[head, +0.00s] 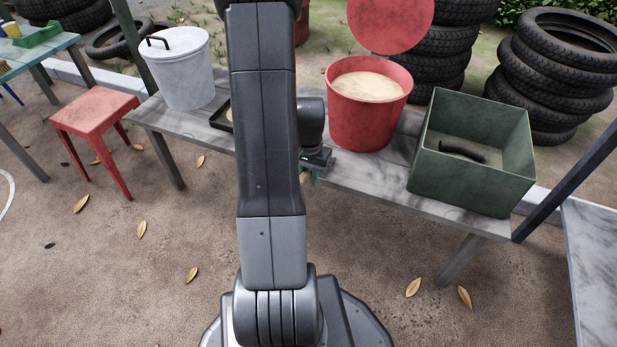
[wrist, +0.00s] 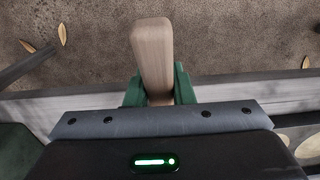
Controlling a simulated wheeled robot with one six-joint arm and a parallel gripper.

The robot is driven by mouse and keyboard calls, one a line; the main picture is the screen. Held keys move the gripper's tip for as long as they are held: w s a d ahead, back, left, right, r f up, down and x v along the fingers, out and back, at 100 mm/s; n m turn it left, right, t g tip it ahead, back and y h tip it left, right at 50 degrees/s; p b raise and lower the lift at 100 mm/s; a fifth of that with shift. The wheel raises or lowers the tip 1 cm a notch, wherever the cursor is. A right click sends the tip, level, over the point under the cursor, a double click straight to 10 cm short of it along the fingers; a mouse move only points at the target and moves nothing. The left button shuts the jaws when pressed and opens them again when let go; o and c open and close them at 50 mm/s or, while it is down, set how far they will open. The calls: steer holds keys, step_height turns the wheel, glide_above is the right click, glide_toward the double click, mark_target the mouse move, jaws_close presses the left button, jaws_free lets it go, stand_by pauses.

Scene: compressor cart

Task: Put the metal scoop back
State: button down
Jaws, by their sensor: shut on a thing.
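My gripper (wrist: 157,90) has its green fingers closed on a pale wooden handle (wrist: 152,52) in the wrist view. The handle sticks out beyond the fingers, over the ground in front of the bench. The metal part of the scoop does not show in either view, so I cannot see what the handle ends in. In the head view my gripper (head: 315,168) is at the bench's front edge, just left of the red bucket (head: 368,120), and is partly hidden by my arm. The bucket is open and holds a pale grainy fill (head: 368,86).
The grey bench (head: 365,180) also carries a lidded white bucket (head: 183,75), a dark tray (head: 222,118) mostly behind my arm, and an open green box (head: 470,180) with a dark curved thing (head: 462,152) inside. A red stool (head: 95,112) stands left. Tyres (head: 550,85) stand behind.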

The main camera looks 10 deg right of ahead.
steer(key=shift+r, duration=0.1)
steer(key=c, duration=1.3)
jaws_free()
steer(key=shift+o, duration=0.2)
step_height(320, 180, up, 12)
steer(key=p, duration=0.4)
